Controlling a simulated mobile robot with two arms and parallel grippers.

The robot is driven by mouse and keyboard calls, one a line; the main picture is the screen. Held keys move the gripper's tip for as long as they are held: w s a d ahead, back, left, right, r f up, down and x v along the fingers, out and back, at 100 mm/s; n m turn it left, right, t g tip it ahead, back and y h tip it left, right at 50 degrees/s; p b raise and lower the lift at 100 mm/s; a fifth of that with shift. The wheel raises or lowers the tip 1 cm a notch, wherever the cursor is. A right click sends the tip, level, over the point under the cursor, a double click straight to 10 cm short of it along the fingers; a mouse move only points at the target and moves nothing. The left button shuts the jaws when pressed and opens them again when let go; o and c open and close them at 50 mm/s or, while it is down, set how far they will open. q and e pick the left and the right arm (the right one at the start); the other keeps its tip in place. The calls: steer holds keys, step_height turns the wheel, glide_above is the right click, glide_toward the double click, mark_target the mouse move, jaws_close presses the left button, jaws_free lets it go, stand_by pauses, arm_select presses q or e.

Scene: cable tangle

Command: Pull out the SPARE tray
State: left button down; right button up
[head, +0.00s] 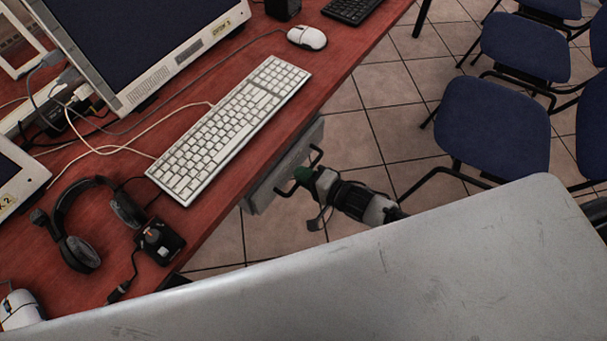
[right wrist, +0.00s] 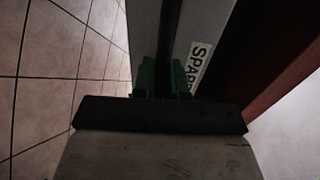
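The SPARE tray (head: 262,186) is a grey panel under the front edge of the red desk, with a dark bar handle (head: 317,155) on its face. In the right wrist view its white label (right wrist: 198,60) reads "SPAR", with the rest cut off by my gripper. My right gripper (head: 300,178) is at the middle of the handle, and its green fingertips also show in the right wrist view (right wrist: 163,77). The fingers stand a little apart with a dark strip between them. I cannot tell whether they grip the handle. My left gripper is not in view.
The red desk (head: 225,212) holds a keyboard (head: 230,130), a headset (head: 82,255), a small black device (head: 160,242), a monitor (head: 150,45) and loose cables. Tiled floor (head: 375,120) lies open to the right of the desk. Blue chairs (head: 492,125) stand at the right.

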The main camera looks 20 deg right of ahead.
jaws_close()
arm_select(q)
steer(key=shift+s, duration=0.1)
arm_select(e)
steer(key=shift+s+d, duration=0.1)
